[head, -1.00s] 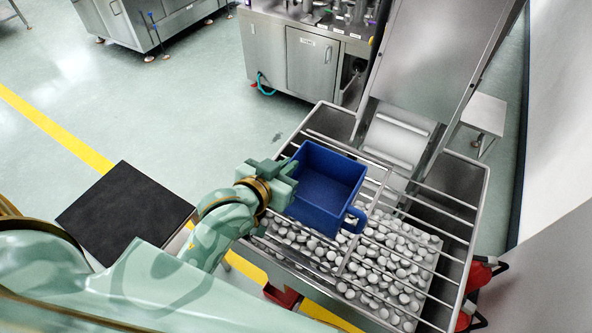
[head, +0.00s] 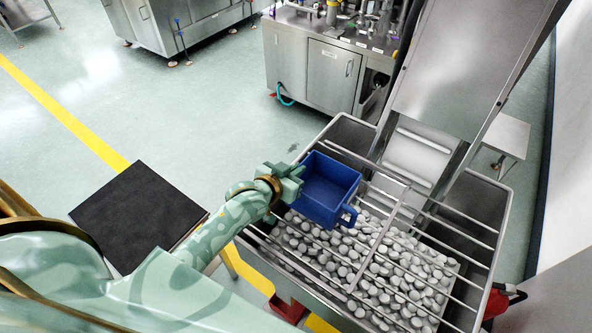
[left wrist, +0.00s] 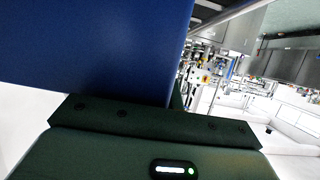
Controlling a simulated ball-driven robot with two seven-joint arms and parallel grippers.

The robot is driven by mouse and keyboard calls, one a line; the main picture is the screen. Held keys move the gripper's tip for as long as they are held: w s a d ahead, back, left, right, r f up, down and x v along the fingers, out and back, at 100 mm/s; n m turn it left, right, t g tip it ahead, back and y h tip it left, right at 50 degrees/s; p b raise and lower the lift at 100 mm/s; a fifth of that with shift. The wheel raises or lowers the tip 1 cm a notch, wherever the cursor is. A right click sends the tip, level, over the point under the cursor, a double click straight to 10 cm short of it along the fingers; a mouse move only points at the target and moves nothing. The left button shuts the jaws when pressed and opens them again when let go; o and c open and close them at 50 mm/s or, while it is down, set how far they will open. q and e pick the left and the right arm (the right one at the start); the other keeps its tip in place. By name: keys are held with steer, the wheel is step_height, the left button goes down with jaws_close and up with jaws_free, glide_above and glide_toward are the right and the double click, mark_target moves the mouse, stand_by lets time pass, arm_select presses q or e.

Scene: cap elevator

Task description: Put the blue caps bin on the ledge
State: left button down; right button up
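The blue caps bin (head: 329,205) is an open-topped box with a handle on its right side, and no caps show inside it. It is over the left part of the metal hopper's bars; I cannot tell whether it touches them. My left gripper (head: 288,183) is shut on the bin's left side. In the left wrist view the bin's blue wall (left wrist: 95,45) fills the upper left, right against the dark gripper (left wrist: 150,118). My right gripper is not in view. I cannot tell which surface is the ledge.
The steel hopper (head: 480,262) holds many grey-white caps (head: 385,275) under its bars. A steel chute (head: 452,75) rises behind it. A black-topped platform (head: 135,215) is at the left. A steel cabinet (head: 330,75) stands at the back.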

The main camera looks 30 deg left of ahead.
arm_select(q)
steer(key=c, duration=1.6)
jaws_free()
steer(key=shift+f, duration=0.1)
